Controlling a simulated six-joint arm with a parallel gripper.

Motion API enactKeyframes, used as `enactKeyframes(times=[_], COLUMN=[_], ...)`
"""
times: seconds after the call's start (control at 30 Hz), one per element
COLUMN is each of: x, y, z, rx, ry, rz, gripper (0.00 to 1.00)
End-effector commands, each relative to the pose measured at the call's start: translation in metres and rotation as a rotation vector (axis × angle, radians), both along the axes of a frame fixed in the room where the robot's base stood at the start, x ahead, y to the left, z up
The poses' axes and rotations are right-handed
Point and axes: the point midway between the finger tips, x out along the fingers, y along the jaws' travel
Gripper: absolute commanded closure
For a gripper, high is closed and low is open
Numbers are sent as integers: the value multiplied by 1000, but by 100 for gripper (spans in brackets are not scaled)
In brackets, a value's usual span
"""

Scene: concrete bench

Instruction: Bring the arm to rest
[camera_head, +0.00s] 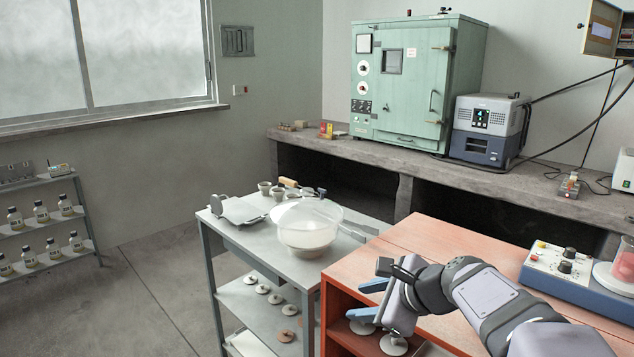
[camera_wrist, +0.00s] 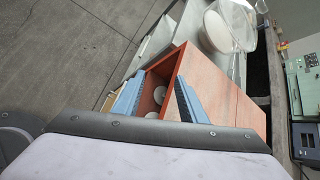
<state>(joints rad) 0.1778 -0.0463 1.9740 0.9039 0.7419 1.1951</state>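My gripper (camera_head: 368,299) is at the lower middle of the head view, in front of the open side of the orange-red wooden cabinet (camera_head: 445,240). Its two blue fingers point left and stand apart, with nothing between them. In the wrist view, my gripper (camera_wrist: 158,92) also shows its fingers spread, and the cabinet's open compartment (camera_wrist: 160,75) with pale round pieces appears beyond the gap. My arm reaches in from the lower right, over the cabinet top. I cannot tell whether it touches the cabinet.
A grey metal cart (camera_head: 228,236) holds a clear bowl (camera_head: 306,228) and small cups, left of the cabinet. A blue control box (camera_head: 570,275) sits on the cabinet's right. A green oven (camera_head: 418,75) and a grey device (camera_head: 488,130) stand on the concrete bench (camera_head: 345,150).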

Motion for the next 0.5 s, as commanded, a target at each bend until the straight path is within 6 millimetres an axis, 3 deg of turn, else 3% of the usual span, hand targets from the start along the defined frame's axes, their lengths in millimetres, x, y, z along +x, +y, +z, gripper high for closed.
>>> enactKeyframes(times=[0.03, 0.17, 0.3, 0.5], x=[-20, -72, -134, -217], y=[14, 16, -1, -33], z=[-28, -99, -169, -237], rx=[-97, -388, -669, -929], ry=[13, 31, 49, 43], rz=[113, 435, 845, 1468], gripper=[62, 62, 62, 62])
